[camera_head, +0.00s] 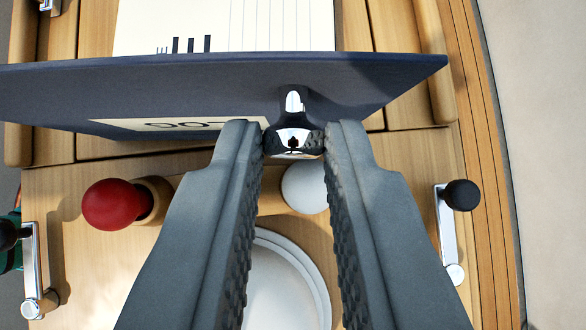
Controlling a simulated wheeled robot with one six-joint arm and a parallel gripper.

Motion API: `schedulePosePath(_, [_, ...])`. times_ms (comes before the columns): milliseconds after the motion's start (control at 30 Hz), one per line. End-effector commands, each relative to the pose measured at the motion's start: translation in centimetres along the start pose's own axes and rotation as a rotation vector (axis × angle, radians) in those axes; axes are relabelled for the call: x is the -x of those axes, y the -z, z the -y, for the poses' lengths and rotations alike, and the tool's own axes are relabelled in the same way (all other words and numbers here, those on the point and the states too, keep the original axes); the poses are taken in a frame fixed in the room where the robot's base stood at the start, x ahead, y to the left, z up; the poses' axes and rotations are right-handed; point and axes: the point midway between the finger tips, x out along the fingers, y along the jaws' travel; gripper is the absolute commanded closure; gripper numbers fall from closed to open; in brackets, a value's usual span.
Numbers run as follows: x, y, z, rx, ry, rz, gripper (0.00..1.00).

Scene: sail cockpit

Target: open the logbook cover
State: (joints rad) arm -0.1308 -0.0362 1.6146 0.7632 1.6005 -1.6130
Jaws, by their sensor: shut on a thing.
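The logbook cover (180,85) is a dark blue board across the top of the view. It stands raised at a steep angle, away from the white pages (265,25) behind it. A pale label with partly visible dark lettering (180,125) shows foreshortened along its lower part. A shiny chrome and black knob (293,138) sticks out from the cover. My gripper (294,142) is shut on this knob, one fingertip on each side. The cover hides part of the pages.
A red ball-topped knob (118,204) stands at left and a white one (306,187) sits between my fingers. A round white piece (283,285) lies below. Chrome cranks stand at left (32,270) and right (449,235). A wooden rail (428,60) borders the book's right.

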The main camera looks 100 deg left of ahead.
Motion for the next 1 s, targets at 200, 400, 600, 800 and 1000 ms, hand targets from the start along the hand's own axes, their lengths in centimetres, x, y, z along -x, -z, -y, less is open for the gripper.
schedulePosePath(200, [0.0,0.0,0.0,-0.001,0.0,-0.001,0.74])
schedulePosePath(400, [0.0,0.0,0.0,-0.001,0.0,-0.002,0.6])
schedulePosePath(600, [0.2,0.0,0.0,0.0,-0.001,-0.002,0.6])
schedulePosePath(800, [2.2,-0.1,-0.1,-0.001,-0.002,-0.002,0.6])
schedulePosePath(1000, [6.2,-0.1,-0.1,-0.001,-0.003,-0.002,0.6])
